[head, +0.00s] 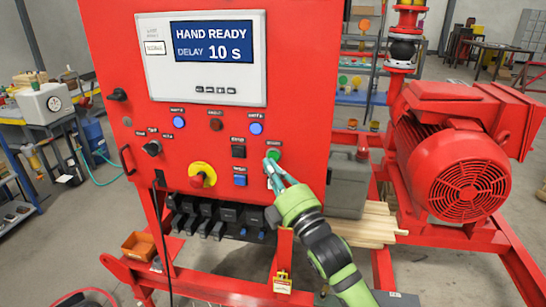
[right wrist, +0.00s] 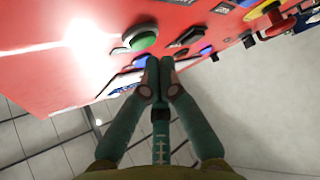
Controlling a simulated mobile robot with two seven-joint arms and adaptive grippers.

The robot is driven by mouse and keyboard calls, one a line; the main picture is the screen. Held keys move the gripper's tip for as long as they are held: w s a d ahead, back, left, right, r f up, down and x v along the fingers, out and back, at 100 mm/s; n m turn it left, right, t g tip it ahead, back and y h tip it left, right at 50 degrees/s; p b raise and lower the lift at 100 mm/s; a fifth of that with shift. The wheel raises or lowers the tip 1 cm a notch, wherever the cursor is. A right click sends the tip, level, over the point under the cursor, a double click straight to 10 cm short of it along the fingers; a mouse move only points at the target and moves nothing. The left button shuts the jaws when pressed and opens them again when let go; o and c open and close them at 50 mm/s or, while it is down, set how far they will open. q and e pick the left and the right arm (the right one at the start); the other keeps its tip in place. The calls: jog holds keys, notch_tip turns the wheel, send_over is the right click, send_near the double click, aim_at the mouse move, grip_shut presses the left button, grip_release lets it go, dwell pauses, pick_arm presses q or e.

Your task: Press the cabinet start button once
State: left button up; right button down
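The red cabinet (head: 215,130) carries a display reading "HAND READY, DELAY 10 s" (head: 213,45). The green start button (head: 274,155) is on the lower right of the panel. It also shows in the right wrist view (right wrist: 143,40), with its dark collar around it. My right gripper (head: 272,168) is at the panel just below the green button, its fingertips partly in front of it. In the right wrist view its teal fingers (right wrist: 159,62) are together and empty, with the tips below the button. Contact with the button cannot be told. My left gripper is not in view.
A red and yellow emergency stop (head: 201,175) and a blue button (head: 240,180) sit left of my right gripper. A black selector (head: 152,148) is further left. A red motor (head: 455,165) stands at the right, beside a grey box (head: 347,185).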

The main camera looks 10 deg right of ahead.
jog(key=shift+w, duration=0.1)
jog(key=shift+w+d, duration=0.15)
jog(key=shift+w, duration=0.2)
jog(key=shift+w+d, duration=0.15)
jog(key=shift+w, duration=0.2)
dwell(0.9)
jog(key=shift+s, duration=0.1)
jog(key=shift+s+a, duration=0.3)
jog(key=shift+s, duration=0.4)
jog(key=shift+s+p, duration=0.1)
jog(key=shift+p, duration=0.2)
jog(key=s, duration=0.1)
jog(key=s+a+p, duration=0.1)
jog(key=s, duration=0.2)
jog(key=shift+s+a+p, duration=0.25)
jog(key=shift+a+p, duration=0.05)
jog(key=shift+a, duration=0.05)
